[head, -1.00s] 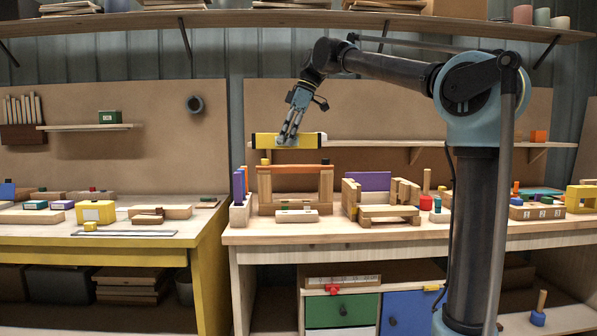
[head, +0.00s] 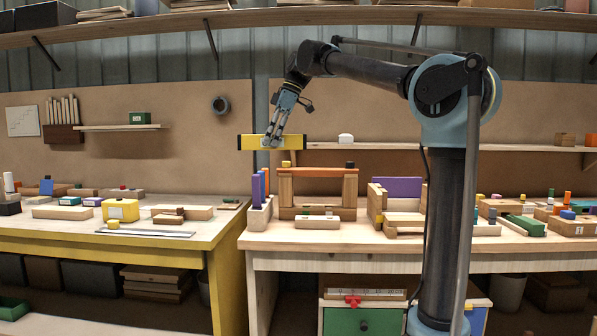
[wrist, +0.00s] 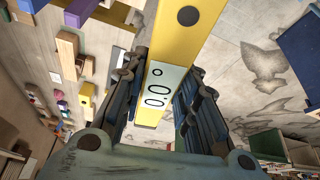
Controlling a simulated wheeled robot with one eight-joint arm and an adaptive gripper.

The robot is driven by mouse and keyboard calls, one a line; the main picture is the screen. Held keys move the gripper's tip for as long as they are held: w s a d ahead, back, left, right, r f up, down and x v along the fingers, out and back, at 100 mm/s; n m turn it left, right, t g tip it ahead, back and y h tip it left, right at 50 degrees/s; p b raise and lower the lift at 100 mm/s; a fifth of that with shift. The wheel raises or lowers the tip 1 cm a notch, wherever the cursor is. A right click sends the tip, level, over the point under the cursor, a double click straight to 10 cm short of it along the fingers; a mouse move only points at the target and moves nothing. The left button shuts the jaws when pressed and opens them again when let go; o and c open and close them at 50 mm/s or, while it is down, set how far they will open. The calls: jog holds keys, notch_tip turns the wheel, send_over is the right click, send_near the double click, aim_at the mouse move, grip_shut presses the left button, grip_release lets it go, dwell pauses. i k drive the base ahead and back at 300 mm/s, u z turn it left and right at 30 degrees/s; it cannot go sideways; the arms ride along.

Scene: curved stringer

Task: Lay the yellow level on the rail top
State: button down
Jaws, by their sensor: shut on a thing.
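The yellow level (head: 252,142) has black ends and is held roughly horizontal in the air in the head view. My gripper (head: 274,136) is shut on it near its middle. In the wrist view the level (wrist: 193,40) runs between the fingers of my gripper (wrist: 160,88), with a pale "0.0°" display facing the camera. A wooden frame with an orange-brown top rail (head: 325,172) stands on the right bench. The level is above and to the left of this rail, apart from it in the picture. A small yellow block (head: 286,164) and a dark knob (head: 350,165) sit on the rail's ends.
A wall shelf (head: 390,147) runs behind. The yellow bench (head: 215,235) at left holds several blocks.

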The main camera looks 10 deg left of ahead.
aim_at(317, 172)
jog(key=z, duration=0.05)
jog(key=i, duration=0.85)
jog(key=z, duration=0.3)
